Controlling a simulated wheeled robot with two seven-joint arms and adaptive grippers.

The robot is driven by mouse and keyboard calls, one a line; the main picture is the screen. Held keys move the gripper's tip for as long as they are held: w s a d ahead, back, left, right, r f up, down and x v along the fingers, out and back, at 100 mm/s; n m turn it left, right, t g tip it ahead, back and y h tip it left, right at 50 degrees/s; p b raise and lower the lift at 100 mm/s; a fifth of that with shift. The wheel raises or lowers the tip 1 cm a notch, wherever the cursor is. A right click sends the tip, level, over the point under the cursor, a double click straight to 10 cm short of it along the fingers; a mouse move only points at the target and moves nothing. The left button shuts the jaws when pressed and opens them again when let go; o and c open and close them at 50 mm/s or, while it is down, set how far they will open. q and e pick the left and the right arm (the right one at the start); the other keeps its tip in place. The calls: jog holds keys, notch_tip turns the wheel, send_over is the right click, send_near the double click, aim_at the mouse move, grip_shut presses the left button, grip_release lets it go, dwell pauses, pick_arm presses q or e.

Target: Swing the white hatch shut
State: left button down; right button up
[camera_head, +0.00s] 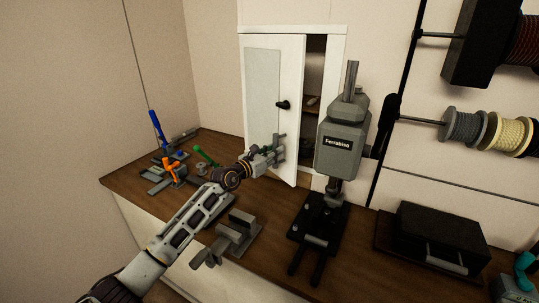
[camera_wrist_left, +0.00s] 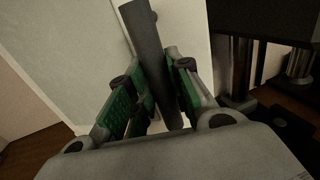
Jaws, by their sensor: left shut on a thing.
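The white hatch (camera_head: 290,70) hangs partly open in its white wall frame (camera_head: 334,38). A dark gap with a shelf shows along its right side. It has a pale grey panel and a black knob (camera_head: 283,105). My left gripper (camera_head: 277,151) is at the lower part of the hatch's front, below the knob. In the left wrist view its green-padded fingers (camera_wrist_left: 153,103) are shut on a dark grey round bar (camera_wrist_left: 148,42) in front of the white hatch (camera_wrist_left: 85,45). Whether the bar is fixed to the hatch is hard to tell. My right gripper is out of view.
A grey Ferrabino press (camera_head: 341,145) stands just right of the hatch on the wooden bench (camera_head: 275,208). Clamps with orange (camera_head: 172,170) and green handles lie to the left. A grey vise (camera_head: 234,236) sits in front. A black case (camera_head: 440,232) is at right.

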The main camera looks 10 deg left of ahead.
aim_at(287, 149)
pick_arm(q)
jog(key=shift+w+d, duration=0.4)
jog(key=shift+d, duration=0.3)
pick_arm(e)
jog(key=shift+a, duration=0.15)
pick_arm(q)
jog(key=shift+d, duration=0.1)
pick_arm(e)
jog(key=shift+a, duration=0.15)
pick_arm(q)
jog(key=shift+s+d+b+x, duration=0.2)
jog(key=shift+b+x, duration=0.15)
jog(key=shift+x, duration=0.95)
jog(key=shift+s+d+b+x, duration=0.15)
jog(key=shift+b+x, duration=0.15)
jog(key=shift+x, duration=1)
jog(key=shift+b+x, duration=0.5)
jog(key=shift+x, duration=0.8)
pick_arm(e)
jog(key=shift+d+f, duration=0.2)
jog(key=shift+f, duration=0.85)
pick_arm(q)
jog(key=shift+s+d+f, duration=0.1)
jog(key=shift+d, duration=0.1)
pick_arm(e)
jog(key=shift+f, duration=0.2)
